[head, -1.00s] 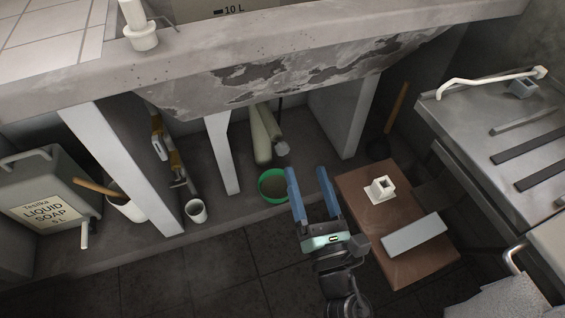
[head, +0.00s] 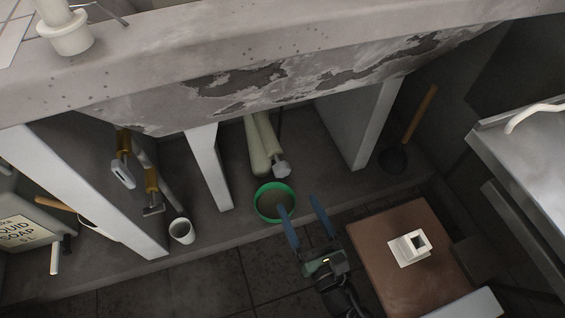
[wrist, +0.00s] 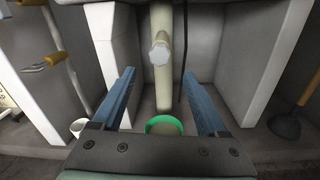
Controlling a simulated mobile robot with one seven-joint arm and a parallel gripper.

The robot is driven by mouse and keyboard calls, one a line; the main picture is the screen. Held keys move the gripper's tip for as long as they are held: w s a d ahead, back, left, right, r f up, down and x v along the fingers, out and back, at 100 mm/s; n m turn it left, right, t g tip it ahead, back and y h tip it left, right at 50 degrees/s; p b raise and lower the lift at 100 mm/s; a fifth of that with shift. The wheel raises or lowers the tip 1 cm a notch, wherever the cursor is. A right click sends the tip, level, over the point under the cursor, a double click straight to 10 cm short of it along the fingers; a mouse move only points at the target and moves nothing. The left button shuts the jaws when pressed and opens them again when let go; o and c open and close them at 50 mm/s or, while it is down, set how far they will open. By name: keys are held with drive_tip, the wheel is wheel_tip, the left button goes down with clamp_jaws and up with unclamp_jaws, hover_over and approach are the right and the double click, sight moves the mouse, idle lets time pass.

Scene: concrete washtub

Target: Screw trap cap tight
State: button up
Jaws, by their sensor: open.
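The trap cap (head: 281,169) is a pale, lobed knob at the lower end of a cream trap pipe (head: 258,146) under the washtub. The cap also shows in the wrist view (wrist: 160,54), above and between my fingers. My gripper (head: 302,218) has two blue fingers, apart with nothing between them. It is in front of the cap and does not touch it. It also shows in the wrist view (wrist: 166,88). From these views I cannot tell how tightly the cap sits.
A green basin (head: 262,203) stands below the cap, partly behind my left finger. A white cup (head: 181,231) is left. A plunger (head: 394,158) leans right. A brown stool (head: 375,262) bears a white square part (head: 398,250). White supports (head: 207,165) flank the pipe.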

sight(283, 174)
drive_tip(key=b+x, duration=0.2)
drive_tip(key=x, duration=0.8)
drive_tip(key=shift+w+a+b, duration=0.2)
drive_tip(key=shift+w+b, duration=0.1)
clamp_jaws()
